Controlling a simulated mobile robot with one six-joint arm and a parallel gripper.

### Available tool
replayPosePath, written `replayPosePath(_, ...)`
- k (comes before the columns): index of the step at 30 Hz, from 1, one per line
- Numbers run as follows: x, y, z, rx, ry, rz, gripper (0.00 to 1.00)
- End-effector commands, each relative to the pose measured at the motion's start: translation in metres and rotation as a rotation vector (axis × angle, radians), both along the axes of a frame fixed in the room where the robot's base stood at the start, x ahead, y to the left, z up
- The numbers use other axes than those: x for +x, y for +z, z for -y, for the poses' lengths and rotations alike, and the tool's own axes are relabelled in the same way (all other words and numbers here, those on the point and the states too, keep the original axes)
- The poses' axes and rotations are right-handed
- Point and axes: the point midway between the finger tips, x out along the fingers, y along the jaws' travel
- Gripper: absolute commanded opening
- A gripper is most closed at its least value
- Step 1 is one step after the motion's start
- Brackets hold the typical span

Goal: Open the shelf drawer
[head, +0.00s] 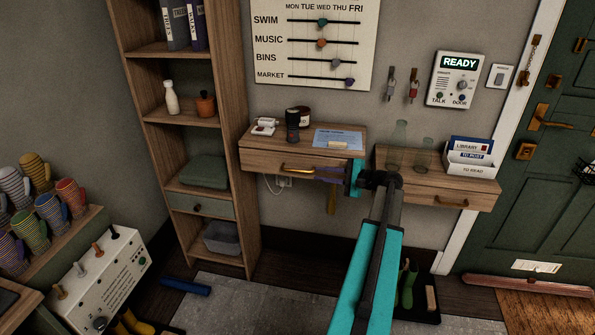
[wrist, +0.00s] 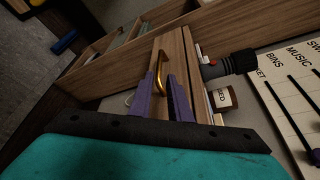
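A wooden wall shelf (head: 262,136) holds a drawer with a brass handle (head: 297,168); its front looks flush in the head view. My gripper (head: 318,174) is at the right end of this handle, its purple fingers pointing left. In the wrist view the fingers of my gripper (wrist: 161,88) stand apart, with the near end of the brass handle (wrist: 159,69) between their tips. I cannot tell whether either finger touches it. A right wall shelf has a second drawer (head: 430,193) with its own brass handle, and the tall bookcase has a small green drawer (head: 200,207).
Glassware (head: 399,138) and a letter rack (head: 468,160) stand on the right one. The bookcase (head: 245,200) is close on the left. Floor below the shelf is open.

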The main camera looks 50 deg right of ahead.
Motion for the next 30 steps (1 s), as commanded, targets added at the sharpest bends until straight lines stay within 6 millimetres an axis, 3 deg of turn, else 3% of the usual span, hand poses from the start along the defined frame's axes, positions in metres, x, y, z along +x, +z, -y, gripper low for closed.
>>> replayPosePath(18,0.084,-0.019,-0.020,0.001,0.001,-0.001,0.17)
replayPosePath(30,0.106,-0.024,-0.026,0.001,0.000,0.000,0.17)
